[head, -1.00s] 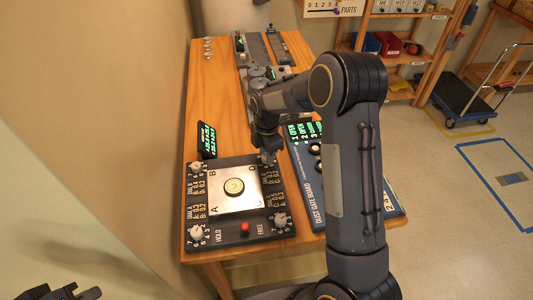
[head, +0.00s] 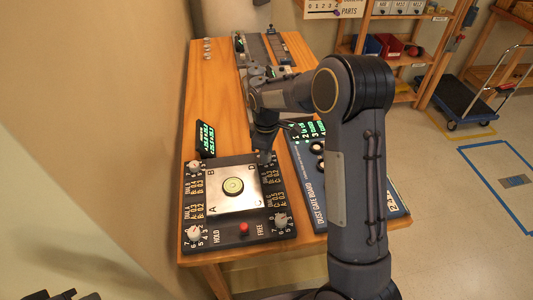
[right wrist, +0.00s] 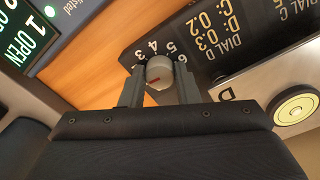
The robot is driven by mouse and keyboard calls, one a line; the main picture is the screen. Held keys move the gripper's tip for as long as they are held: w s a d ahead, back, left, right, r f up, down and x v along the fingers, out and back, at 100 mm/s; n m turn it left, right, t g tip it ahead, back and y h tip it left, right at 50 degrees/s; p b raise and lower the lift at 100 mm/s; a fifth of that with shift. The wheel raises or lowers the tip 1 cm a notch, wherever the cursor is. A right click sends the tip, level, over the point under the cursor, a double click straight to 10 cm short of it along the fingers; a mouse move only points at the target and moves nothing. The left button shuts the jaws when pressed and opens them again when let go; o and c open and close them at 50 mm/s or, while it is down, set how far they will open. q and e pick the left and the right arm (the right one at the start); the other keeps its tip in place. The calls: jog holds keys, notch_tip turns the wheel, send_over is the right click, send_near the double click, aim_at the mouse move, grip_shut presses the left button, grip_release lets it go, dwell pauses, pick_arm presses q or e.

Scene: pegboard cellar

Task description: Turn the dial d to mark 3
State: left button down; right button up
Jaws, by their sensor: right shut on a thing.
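Dial d is a small grey knob with a red line, shown in the right wrist view (right wrist: 159,72). It sits at the control board's (head: 205,237) far right corner, beside the letter D of the metal plate. White numbers, 3 and 4 among them, ring it. The red line lies on the near side of the knob's face; I cannot tell which mark it reads. My right gripper (head: 266,157) is shut on the knob, one finger on each side, and hides most of it in the head view. Part of my left gripper (head: 64,295) shows at the bottom left edge; its fingers are unclear.
The metal plate (head: 216,205) carries a round yellow level (head: 233,186). Other knobs sit at the board's corners, with a red button (head: 244,228) in front. A small green display (head: 205,139) stands behind. The Dust Gate Board (head: 312,195) lies close on the right.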

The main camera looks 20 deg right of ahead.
jog(key=m, duration=0.6)
jog(key=shift+b, duration=0.35)
jog(key=m, duration=0.6)
jog(key=shift+m, duration=0.4)
jog(key=shift+r, duration=0.1)
jog(key=o, duration=1)
jog(key=shift+c, duration=0.2)
notch_tip(320, 180, up, 7)
jog(key=shift+w+a, duration=0.1)
jog(key=shift+a, duration=0.05)
jog(key=shift+r, duration=0.35)
